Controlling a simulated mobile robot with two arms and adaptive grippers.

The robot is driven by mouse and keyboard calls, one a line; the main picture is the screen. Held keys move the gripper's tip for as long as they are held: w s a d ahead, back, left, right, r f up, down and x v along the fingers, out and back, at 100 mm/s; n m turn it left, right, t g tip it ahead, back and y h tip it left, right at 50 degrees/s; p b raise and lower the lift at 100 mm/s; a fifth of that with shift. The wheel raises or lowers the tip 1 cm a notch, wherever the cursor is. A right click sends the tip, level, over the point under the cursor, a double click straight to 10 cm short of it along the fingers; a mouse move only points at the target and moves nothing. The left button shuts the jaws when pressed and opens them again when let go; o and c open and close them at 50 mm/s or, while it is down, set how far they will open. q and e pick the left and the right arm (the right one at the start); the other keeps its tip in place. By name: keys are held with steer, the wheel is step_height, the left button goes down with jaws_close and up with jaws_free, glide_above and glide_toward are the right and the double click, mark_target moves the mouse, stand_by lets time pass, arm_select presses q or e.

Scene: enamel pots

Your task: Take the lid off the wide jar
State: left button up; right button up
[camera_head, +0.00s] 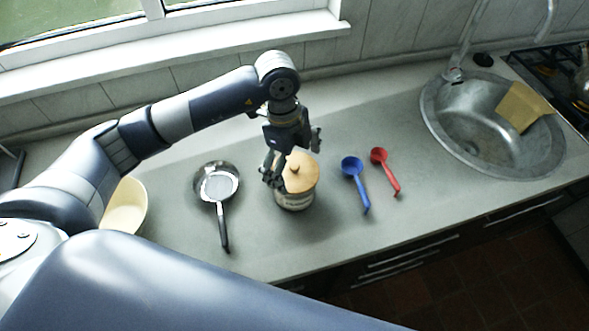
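The wide jar (296,202) stands upright on the grey counter, in the middle of the head view. Its round, light wooden lid (302,178) with a small knob sits on top. My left gripper (293,164) comes down from above at the lid's upper left edge. Its fingers are spread, one beside the lid's left side and the other near its upper right. I cannot tell whether either finger touches the lid. My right gripper is not in the view.
A small pan (217,187) lies left of the jar, and a cream bowl (126,207) stands farther left. A blue scoop (354,178) and a red scoop (385,167) lie to the right. A sink (455,120) holding a tan cloth (521,106) is at the far right.

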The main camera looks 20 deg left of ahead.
arm_select(q)
steer(key=shift+s, duration=0.1)
steer(key=c, duration=0.8)
steer(key=shift+s+r, duration=0.1)
steer(key=shift+s, duration=0.15)
steer(key=shift+c, duration=1.4)
